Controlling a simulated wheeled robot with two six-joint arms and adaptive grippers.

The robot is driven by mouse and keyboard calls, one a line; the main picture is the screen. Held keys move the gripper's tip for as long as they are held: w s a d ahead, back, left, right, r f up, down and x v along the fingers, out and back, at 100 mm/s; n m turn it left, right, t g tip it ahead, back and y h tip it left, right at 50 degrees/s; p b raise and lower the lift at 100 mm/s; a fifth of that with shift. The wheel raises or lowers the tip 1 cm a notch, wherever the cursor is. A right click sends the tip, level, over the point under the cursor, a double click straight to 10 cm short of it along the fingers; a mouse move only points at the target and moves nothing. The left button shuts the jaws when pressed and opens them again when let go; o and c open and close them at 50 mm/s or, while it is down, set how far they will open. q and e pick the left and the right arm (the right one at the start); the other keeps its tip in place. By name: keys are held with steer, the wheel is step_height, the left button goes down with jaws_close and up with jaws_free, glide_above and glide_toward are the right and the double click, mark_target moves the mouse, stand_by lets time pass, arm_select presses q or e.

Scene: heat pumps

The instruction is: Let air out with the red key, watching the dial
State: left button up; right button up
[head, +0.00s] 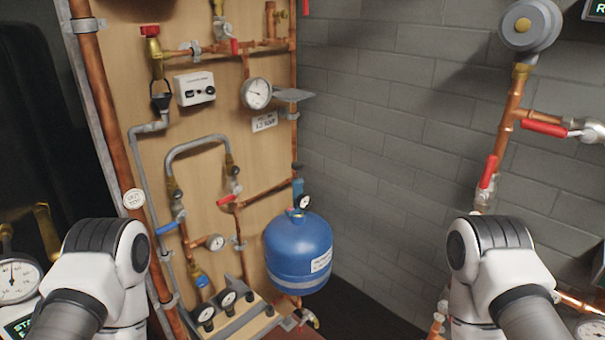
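A round white dial (256,93) with a dark needle is mounted on the wooden board, left of the corner. A small white label (264,122) hangs below it; its text is too small to read surely. I cannot pick out a red key for certain. A small red piece (306,7) is cut off by the top edge, and a brass fitting with a red cap (150,31) is at the board's upper left. Both my arms show low in the view, left and right, but neither gripper is in view.
Copper pipes and red-handled valves cover the board; more pipes with a red lever (545,128) are at right. The grey brick wall (390,130) between is bare.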

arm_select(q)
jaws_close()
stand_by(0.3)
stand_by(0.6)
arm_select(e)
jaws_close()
